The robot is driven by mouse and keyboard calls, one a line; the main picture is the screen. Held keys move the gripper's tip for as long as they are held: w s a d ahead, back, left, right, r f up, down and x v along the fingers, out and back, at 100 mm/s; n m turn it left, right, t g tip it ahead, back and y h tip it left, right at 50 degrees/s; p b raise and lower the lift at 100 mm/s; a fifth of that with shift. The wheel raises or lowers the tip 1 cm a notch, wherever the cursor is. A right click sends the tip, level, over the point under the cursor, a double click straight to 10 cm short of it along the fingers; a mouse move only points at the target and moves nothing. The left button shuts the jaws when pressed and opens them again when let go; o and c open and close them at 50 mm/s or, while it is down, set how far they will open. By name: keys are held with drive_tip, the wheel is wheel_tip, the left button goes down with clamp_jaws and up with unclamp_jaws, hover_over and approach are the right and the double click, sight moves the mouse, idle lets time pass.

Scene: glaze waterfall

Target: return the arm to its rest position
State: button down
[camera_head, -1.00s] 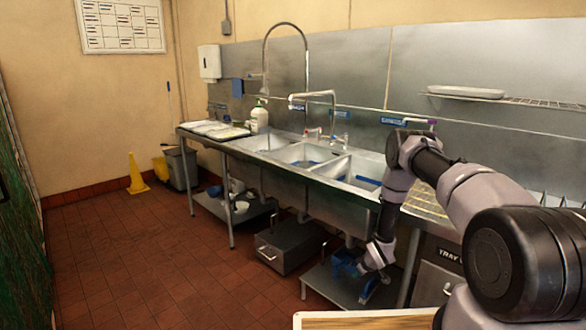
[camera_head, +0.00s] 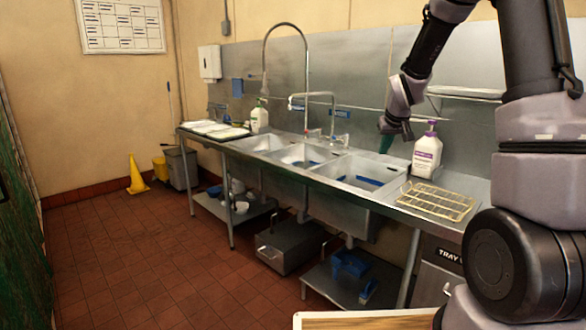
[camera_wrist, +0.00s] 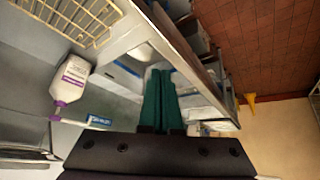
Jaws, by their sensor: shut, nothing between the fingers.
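My arm rises at the right of the head view and bends over toward the back wall. My gripper (camera_head: 388,142) hangs from its end in front of the steel splashback, above the right end of the sinks. Its green fingers (camera_wrist: 161,98) show in the wrist view, close together with nothing between them. A white bottle with a purple pump (camera_head: 427,153) stands on the counter just right of the gripper. It also shows at the left of the wrist view (camera_wrist: 72,82).
A yellow wire rack (camera_head: 436,200) lies on the counter right of the sinks (camera_head: 350,178). A tall tap (camera_head: 308,80) and a lower tap (camera_head: 333,108) rise behind the sinks. A wall shelf (camera_head: 465,94) is behind my arm.

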drive_tip(key=s+r+m, duration=0.2)
drive_tip(key=s+r, duration=0.8)
drive_tip(key=s+a+r+m+y, duration=0.1)
drive_tip(key=s+a+r, duration=0.1)
drive_tip(key=s, duration=1)
drive_tip(key=s+a+r+m+y, duration=0.1)
drive_tip(key=s+r, duration=0.4)
drive_tip(key=s, duration=0.7)
drive_tip(key=shift+a+m, duration=0.5)
drive_tip(key=shift+a, duration=0.2)
